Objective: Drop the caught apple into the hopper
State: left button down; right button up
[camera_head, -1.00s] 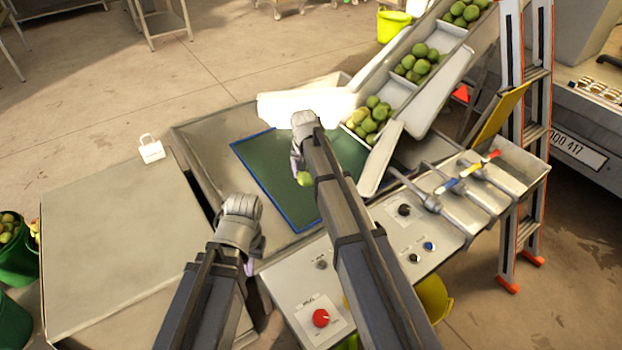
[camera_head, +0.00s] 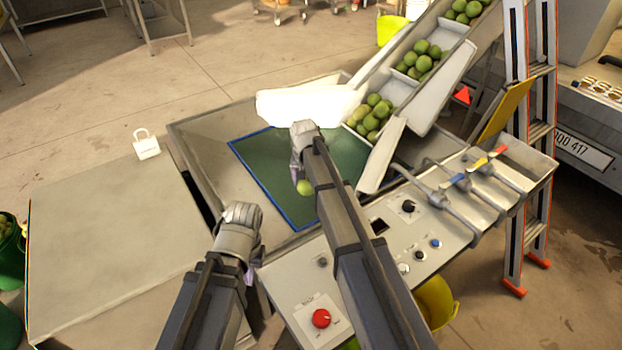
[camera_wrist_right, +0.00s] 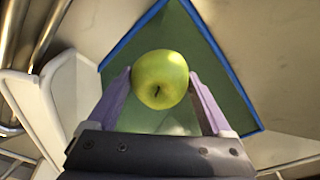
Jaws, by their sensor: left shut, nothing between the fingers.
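A yellow-green apple (camera_wrist_right: 160,79) sits between the fingertips of my right gripper (camera_wrist_right: 160,88) in the right wrist view, touching both sides. In the head view this gripper (camera_head: 303,170) holds the apple (camera_head: 304,187) above the hopper, a sloped metal tray (camera_head: 215,130) with a green, blue-edged panel (camera_head: 262,165). The green panel lies below the apple in the wrist view too. My left gripper (camera_head: 250,272) is shut and empty near the hopper's front left corner. Its fingers are mostly hidden by its wrist.
A chute (camera_head: 440,100) with several green apples comes down at the hopper's right. A control panel (camera_head: 350,262) with knobs and levers lies in front. A flat grey table (camera_head: 110,250) is at left, a ladder (camera_head: 515,150) at right. A white tag-like object (camera_head: 146,148) stands behind the table.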

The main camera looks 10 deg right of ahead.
jog(key=shift+o, duration=1)
jog(key=r+p, duration=0.5)
jog(key=s+r+p, duration=0.1)
jog(key=r+p, duration=0.1)
jog(key=shift+a+r+p, duration=0.25)
jog(key=shift+r+p, duration=0.15)
jog(key=s+a+n+g, duration=0.1)
jog(key=s+a+n, duration=0.3)
jog(key=s, duration=1)
jog(key=s+a+n, duration=0.4)
jog(key=s, duration=1)
jog(key=shift+s+r+n+g, duration=0.2)
jog(key=shift+s+n+g, duration=0.05)
jog(key=shift+n+g, duration=0.15)
